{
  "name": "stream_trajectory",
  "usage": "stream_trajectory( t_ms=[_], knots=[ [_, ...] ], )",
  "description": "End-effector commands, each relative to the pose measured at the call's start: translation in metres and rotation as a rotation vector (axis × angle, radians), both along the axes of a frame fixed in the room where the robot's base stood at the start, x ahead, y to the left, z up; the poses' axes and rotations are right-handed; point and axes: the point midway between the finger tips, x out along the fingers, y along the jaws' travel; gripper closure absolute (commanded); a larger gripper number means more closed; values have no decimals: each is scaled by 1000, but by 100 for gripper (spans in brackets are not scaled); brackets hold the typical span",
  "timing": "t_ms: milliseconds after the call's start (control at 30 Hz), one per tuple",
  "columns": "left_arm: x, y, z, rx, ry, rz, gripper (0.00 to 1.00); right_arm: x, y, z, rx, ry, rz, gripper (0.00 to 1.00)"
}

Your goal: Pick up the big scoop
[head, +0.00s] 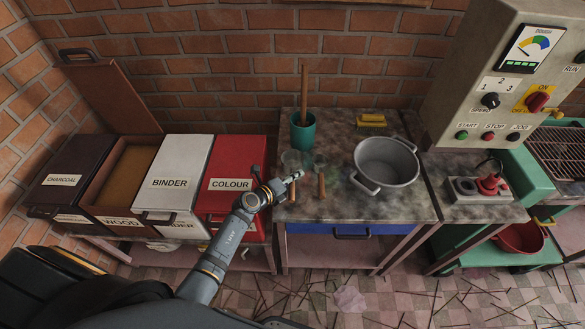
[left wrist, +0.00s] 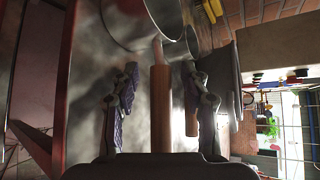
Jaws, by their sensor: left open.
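My left gripper (head: 288,186) is open and low over the worktop. In the left wrist view, a wooden handle (left wrist: 160,108) appears between the open fingers (left wrist: 160,100), with gaps at both sides. A second handle (left wrist: 191,105) shows farther back, partly hidden by a finger. My right gripper is not in view.
A grey pot (head: 387,163) stands on the worktop (head: 340,210) to the right. Labelled bins, including red COLOUR (head: 233,172), stand left. A control panel (head: 500,95) overhangs the right.

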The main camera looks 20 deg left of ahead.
Motion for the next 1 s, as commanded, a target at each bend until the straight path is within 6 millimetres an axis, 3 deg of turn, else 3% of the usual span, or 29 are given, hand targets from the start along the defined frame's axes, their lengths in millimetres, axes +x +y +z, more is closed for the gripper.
stream_trajectory(
  t_ms=[167,500,867,1000],
  knots=[
    [0,0,0,0,0,0,54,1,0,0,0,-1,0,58],
    [0,0,0,0,0,0,99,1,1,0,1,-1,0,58],
    [0,0,1,0,-1,1,100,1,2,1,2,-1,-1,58],
    [0,0,12,1,-2,1,100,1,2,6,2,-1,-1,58]
  ],
)
